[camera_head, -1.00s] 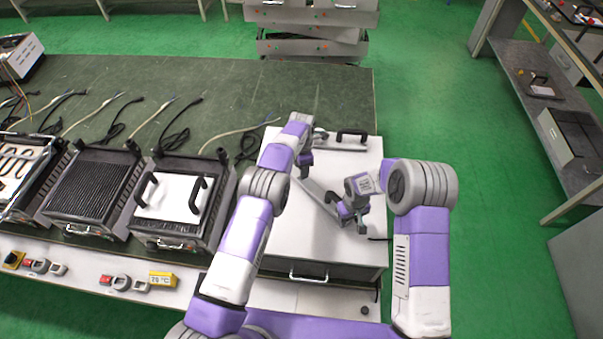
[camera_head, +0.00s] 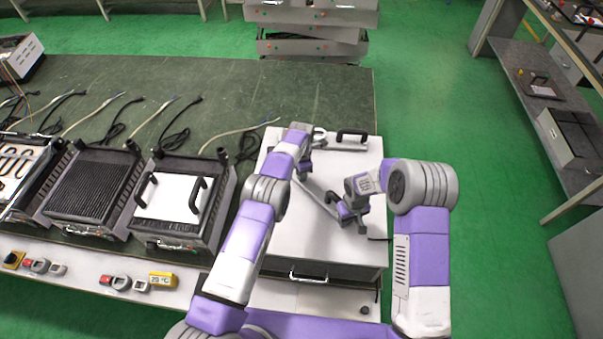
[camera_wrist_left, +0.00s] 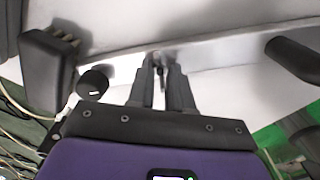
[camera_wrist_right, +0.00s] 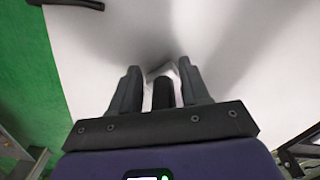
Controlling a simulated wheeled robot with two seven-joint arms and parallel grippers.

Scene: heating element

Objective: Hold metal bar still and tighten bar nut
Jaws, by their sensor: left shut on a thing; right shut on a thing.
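The metal bar (camera_head: 318,196) lies slantwise over the white top of the appliance at the middle right, in the head view. My right gripper (camera_head: 345,212) is at the bar's near end and shut on it; in the right wrist view a dark piece and a light grey tip sit between its fingers (camera_wrist_right: 162,90). My left gripper (camera_head: 304,166) is near the bar's far end. In the left wrist view its fingers (camera_wrist_left: 162,72) are closed around a small grey metal piece, which looks like the bar nut (camera_wrist_left: 158,60). The fingers hide most of it.
The white appliance top (camera_head: 285,235) has a black handle (camera_head: 352,136) at its far edge, which also shows in the left wrist view (camera_wrist_left: 293,58). A black knob (camera_wrist_left: 93,82) is close to my left gripper. Grill units (camera_head: 90,185) and cables stand to the left.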

